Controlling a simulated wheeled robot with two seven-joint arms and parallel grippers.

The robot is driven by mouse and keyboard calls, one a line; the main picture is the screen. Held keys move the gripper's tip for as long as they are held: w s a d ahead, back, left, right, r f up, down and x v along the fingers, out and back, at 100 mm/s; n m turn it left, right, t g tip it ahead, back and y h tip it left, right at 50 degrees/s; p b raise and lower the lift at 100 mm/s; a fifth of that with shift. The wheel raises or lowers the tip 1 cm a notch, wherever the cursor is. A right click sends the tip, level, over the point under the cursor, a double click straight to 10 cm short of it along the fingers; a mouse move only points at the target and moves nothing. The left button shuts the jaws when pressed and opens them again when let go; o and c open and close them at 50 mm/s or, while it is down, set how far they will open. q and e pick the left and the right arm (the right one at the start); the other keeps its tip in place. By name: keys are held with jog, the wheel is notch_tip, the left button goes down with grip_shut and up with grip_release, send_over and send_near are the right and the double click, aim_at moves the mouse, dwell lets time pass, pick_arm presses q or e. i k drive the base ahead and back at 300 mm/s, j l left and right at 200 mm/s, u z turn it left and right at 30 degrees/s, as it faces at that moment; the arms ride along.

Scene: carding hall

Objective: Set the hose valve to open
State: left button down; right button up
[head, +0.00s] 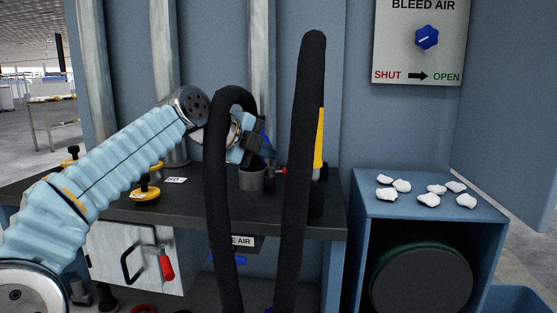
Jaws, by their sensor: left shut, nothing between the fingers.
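A label plate (243,241) under the bench edge reads "E AIR", its start hidden behind a black hose (217,200). Just below it a blue lever (228,260) lies roughly level, partly covered by the hose. I cannot tell its open and shut marks. My left gripper (266,150) is shut and empty above the bench, higher than the lever and apart from it. The hose loop partly covers its wrist. My right gripper is not in view.
A second dark hose length (301,160) stands in front of the bench (110,208). Up right, a BLEED AIR panel (398,68) has a blue knob (427,37) and SHUT-to-OPEN marking. White lumps (428,199) lie on a blue cabinet (384,215). Yellow-based knobs (146,193) stand on the bench.

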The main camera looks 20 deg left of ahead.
aim_at(239, 260)
jog(key=k+j, duration=0.7)
jog(key=k, duration=0.2)
